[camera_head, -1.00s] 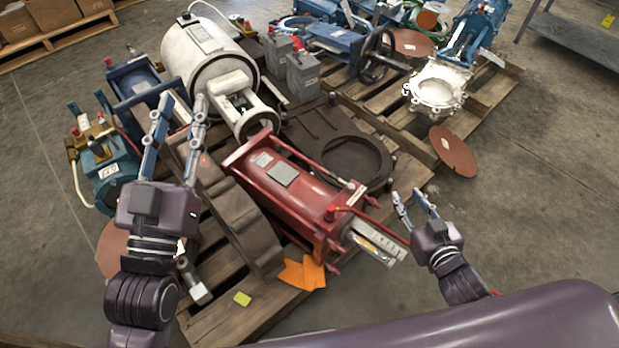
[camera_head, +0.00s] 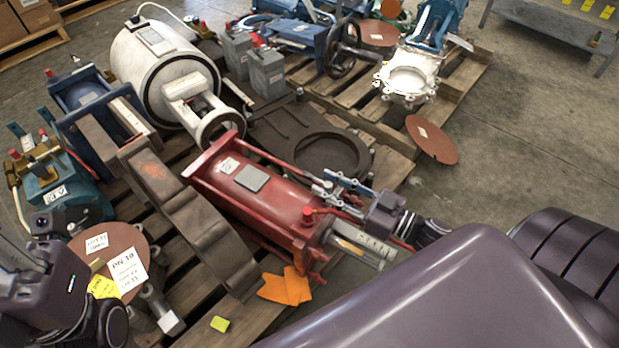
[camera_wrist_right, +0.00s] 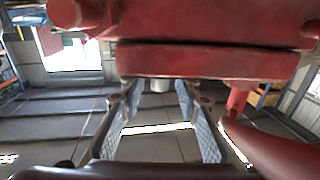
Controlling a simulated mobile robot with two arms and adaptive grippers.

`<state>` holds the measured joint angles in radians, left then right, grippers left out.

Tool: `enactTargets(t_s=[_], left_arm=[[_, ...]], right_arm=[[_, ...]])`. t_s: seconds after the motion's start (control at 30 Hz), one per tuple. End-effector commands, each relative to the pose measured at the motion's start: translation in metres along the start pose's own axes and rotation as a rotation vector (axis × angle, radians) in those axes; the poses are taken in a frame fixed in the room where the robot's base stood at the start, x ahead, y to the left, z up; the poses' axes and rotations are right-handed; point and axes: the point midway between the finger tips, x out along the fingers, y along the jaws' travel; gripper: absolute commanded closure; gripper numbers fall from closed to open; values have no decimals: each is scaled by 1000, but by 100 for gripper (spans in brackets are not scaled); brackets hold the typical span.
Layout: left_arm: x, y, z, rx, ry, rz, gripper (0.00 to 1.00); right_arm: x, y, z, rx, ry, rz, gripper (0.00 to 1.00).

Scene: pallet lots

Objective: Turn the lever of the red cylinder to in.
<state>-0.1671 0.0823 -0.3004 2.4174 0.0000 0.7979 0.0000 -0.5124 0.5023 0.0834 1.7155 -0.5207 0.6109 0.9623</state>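The red cylinder (camera_head: 250,190) lies on the pallet in the middle of the head view, with a red knob (camera_head: 308,213) and a pale scaled end piece (camera_head: 362,243) at its near right end. My right gripper (camera_head: 331,187) is at that end, just above the cylinder, with its fingers pointing left. Its fingers are apart in the right wrist view (camera_wrist_right: 160,105), below the red body (camera_wrist_right: 200,60). The lever cannot be made out clearly among the fingers and fittings. My left arm stands at the left edge; its fingers cannot be made out.
Orange sheets (camera_head: 287,288) lie in front. A white flanged valve (camera_head: 410,75) is on the pallet behind.

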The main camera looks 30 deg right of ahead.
Motion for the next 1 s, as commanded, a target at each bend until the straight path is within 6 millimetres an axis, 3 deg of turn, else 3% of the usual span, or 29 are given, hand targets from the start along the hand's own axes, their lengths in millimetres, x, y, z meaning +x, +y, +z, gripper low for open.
enactTargets(t_s=[0.1, 0.3, 0.63, 0.9, 1.0], left_arm=[[0, 1, 0, 3, 23, 9, 70], [5, 2, -1, 6, 44, 19, 70], [8, 2, -1, 7, 48, 21, 70], [8, 2, -1, 7, 47, 21, 70], [7, 2, -1, 6, 47, 21, 70]], right_arm=[[21, 0, 2, -3, 4, -2, 70], [43, 0, 1, -1, 1, -1, 70], [48, 0, 0, -1, -1, 0, 70], [47, 0, 0, 0, -1, 0, 98], [47, 0, 0, 0, -1, 0, 100]])
